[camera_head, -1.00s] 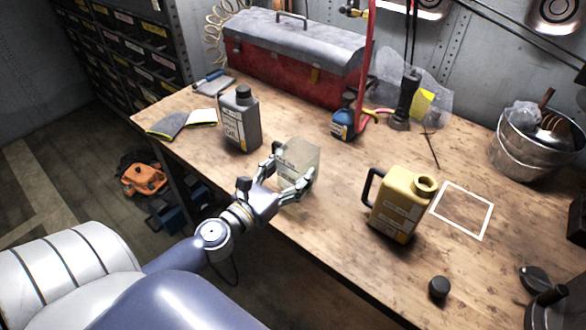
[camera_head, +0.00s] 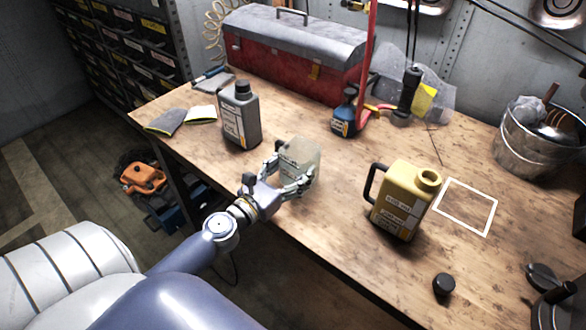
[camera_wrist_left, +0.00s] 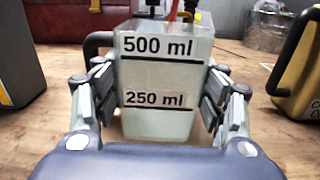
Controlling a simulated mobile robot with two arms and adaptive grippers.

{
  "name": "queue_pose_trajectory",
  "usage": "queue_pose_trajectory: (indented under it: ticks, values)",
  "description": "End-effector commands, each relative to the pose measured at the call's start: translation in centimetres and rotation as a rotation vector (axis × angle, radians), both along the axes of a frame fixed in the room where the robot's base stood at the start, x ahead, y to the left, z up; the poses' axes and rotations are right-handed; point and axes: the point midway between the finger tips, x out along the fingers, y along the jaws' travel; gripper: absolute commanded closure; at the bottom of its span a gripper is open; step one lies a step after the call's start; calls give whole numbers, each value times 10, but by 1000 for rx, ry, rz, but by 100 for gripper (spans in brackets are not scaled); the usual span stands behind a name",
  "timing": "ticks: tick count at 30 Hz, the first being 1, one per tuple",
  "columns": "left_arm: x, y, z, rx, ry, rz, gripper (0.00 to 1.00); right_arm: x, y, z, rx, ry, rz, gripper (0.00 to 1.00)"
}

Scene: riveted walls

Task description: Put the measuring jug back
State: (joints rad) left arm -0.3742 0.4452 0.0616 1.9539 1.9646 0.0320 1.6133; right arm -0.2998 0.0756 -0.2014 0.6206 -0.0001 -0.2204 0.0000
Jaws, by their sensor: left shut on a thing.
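The measuring jug (camera_head: 301,157) is a translucent, squarish vessel on the workbench near its front edge, upright. In the left wrist view the jug (camera_wrist_left: 163,75) shows marks for 500 ml and 250 ml, and a dark handle at its left. It looks pale greenish inside. My left gripper (camera_head: 290,178) is shut on the jug, with a finger on each side of it; the fingers also show in the left wrist view (camera_wrist_left: 158,105). A white square outline (camera_head: 465,207) is marked on the bench to the right, empty. My right gripper is not in view.
A yellow canister (camera_head: 403,203) without a cap stands between the jug and the outline. A black cap (camera_head: 444,284) lies in front. A grey oil bottle (camera_head: 240,118) stands left, a red toolbox (camera_head: 290,65) behind, a metal bucket (camera_head: 525,143) far right.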

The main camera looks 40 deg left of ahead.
Motion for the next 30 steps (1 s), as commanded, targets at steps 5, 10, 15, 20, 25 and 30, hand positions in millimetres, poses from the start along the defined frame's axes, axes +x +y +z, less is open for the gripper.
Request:
queue_pose_trajectory:
  ticks: [5, 10, 15, 20, 25, 30]
  values:
    - [0, 0, -1, 0, 1, 0, 14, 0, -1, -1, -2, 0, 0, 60]
    - [0, 0, -1, 0, 1, 0, 14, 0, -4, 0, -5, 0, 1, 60]
    - [0, 0, 1, 0, 0, 0, 14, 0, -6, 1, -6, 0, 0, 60]
    - [-10, 0, 0, -2, 2, 0, 14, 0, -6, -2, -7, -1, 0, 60]
    - [-36, 3, -3, -2, 3, 2, 14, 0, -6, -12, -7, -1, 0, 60]
    - [-65, 5, -3, -2, 2, 2, 14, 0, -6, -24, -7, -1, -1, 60]
